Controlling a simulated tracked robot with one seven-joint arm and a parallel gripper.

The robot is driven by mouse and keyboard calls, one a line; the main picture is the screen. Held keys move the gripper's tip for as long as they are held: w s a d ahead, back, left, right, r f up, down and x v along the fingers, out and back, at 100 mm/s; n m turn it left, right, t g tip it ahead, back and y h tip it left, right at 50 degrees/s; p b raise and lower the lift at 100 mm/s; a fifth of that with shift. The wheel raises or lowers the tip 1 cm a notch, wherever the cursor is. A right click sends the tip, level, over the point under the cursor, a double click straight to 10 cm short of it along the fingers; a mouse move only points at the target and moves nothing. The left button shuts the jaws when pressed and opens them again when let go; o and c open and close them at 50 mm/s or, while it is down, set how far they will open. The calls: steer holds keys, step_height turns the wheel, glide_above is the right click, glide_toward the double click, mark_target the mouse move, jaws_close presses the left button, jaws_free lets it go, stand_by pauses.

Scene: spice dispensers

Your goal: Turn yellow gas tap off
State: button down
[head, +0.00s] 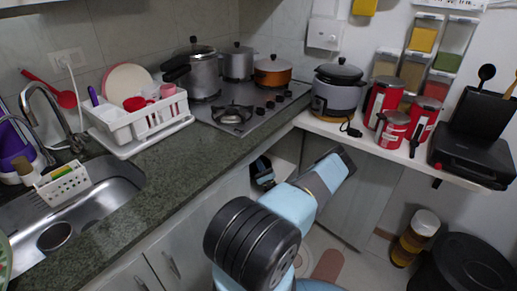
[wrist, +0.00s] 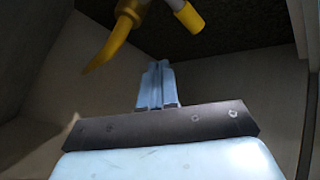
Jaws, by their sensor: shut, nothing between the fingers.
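The yellow gas tap (wrist: 122,30) shows at the top of the wrist view, with a curved yellow lever hanging down to the left. A pale pipe with a yellow end (wrist: 188,17) is beside it. My gripper (wrist: 157,68) is shut and empty, with its blue fingers together below the tap in the picture. A visible gap separates the fingertips from the lever. In the head view, the tap is hidden and my arm reaches toward the open space under the counter.
Pale cabinet walls (wrist: 232,85) surround my gripper, with a dark underside (wrist: 235,25) above. In the head view, the granite counter edge (head: 215,162) runs beside my arm. A grey cabinet door (head: 362,195) stands to the right. A black bin (head: 465,262) is at lower right.

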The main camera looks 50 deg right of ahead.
steer(key=shift+s+d+r, duration=0.1)
steer(key=shift+s+r, duration=0.05)
steer(key=shift+r, duration=1.7)
steer(key=shift+r, duration=0.2)
stand_by(0.6)
steer(key=shift+r, duration=0.3)
steer(key=shift+r, duration=0.25)
stand_by(0.6)
stand_by(0.4)
steer(key=shift+f, duration=0.7)
steer(key=shift+f, duration=2.5)
steer(key=shift+a, duration=0.2)
